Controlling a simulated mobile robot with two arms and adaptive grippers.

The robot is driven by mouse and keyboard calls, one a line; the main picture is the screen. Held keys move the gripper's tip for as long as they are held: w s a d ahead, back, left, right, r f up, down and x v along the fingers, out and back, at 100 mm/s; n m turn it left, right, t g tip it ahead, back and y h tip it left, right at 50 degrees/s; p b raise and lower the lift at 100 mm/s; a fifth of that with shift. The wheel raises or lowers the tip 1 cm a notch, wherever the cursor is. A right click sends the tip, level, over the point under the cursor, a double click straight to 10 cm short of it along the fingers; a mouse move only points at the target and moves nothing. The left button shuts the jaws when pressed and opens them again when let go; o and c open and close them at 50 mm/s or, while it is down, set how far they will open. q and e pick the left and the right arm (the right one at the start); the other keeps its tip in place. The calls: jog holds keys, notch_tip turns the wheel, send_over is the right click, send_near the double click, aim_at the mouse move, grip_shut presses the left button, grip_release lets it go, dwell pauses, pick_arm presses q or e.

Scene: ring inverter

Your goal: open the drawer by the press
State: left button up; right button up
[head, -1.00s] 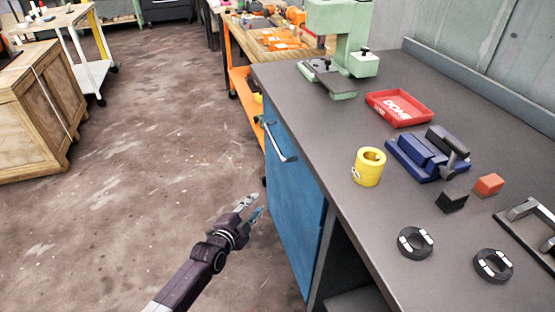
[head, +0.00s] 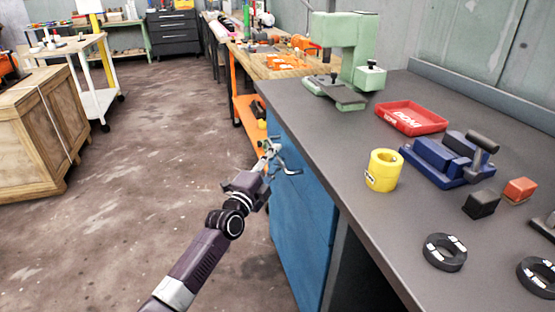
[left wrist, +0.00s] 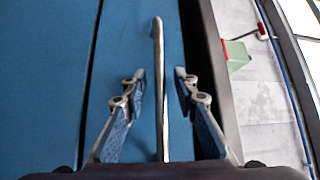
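The blue drawer front (head: 300,215) is under the dark workbench top, below the green press (head: 345,55). Its metal bar handle (head: 288,165) is near the top of the front. My left gripper (head: 271,155) is at the handle in the head view. In the left wrist view the handle bar (left wrist: 158,85) runs between the two fingers of my left gripper (left wrist: 160,85). The fingers are open, with a gap on each side of the bar. The drawer looks shut. My right gripper is in neither view.
On the workbench top (head: 340,125) stand a red tray (head: 411,117), a yellow cylinder (head: 383,170), a blue fixture (head: 448,158), a black block (head: 481,204) and black rings (head: 445,252). An orange cart (head: 250,115) stands beyond.

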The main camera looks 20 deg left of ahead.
pick_arm(q)
jog(key=shift+w+d, duration=0.15)
jog(key=shift+w, duration=0.4)
jog(key=shift+r, duration=0.1)
grip_shut()
